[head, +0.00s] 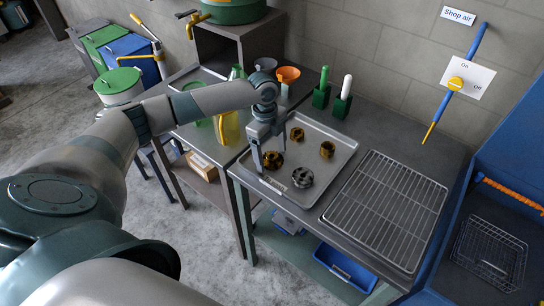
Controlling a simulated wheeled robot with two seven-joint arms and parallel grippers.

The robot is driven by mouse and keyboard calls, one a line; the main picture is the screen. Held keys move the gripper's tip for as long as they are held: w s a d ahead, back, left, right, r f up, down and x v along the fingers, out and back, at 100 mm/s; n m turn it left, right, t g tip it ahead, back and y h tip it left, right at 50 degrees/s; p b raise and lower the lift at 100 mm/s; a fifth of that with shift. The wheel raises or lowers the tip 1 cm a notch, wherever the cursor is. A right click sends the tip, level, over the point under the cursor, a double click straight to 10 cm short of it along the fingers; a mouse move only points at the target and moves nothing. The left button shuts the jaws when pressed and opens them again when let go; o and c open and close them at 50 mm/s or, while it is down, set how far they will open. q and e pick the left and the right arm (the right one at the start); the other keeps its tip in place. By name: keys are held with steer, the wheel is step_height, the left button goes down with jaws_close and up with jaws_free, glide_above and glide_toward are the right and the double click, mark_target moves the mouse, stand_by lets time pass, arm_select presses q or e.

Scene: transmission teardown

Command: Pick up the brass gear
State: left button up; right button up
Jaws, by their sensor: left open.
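My left gripper (270,161) is open and points down over the left part of a metal tray (343,135). A dark brass-coloured gear (273,160) lies on the tray beneath and between its fingers; I cannot tell whether they touch it. Two smaller brass-coloured parts, one at the back (297,134) and one to the right (327,149), lie on the same tray. A grey steel gear (303,177) lies at the tray's front. My right gripper is not in view.
A wire rack (388,208) lies right of the tray. Green holders with a green-handled tool (323,78) and a white-handled tool (346,87) stand behind it. A yellow bottle (229,128) and an orange funnel (288,75) stand left of the tray.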

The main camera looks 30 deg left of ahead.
mark_target(273, 155)
arm_select(q)
steer(key=shift+f, duration=0.1)
steer(key=shift+c, duration=0.7)
steer(key=c, duration=1.4)
steer(key=shift+w+r+b, duration=0.1)
steer(key=shift+r+b, duration=0.4)
steer(key=shift+r, duration=0.2)
step_height(273, 155, up, 2)
steer(key=shift+r+b, duration=0.1)
steer(key=shift+b, duration=0.5)
steer(key=d+r+b, duration=0.1)
steer(key=d+r, duration=0.1)
steer(key=d, duration=0.1)
steer(key=s+d+r+b, duration=0.1)
steer(key=d+r, duration=0.2)
steer(key=d, duration=0.1)
steer(key=s+d+r+b, duration=0.1)
steer(key=d+r, duration=0.1)
steer(key=d, duration=0.2)
steer(key=shift+d+r, duration=0.25)
steer(key=shift+r, duration=0.05)
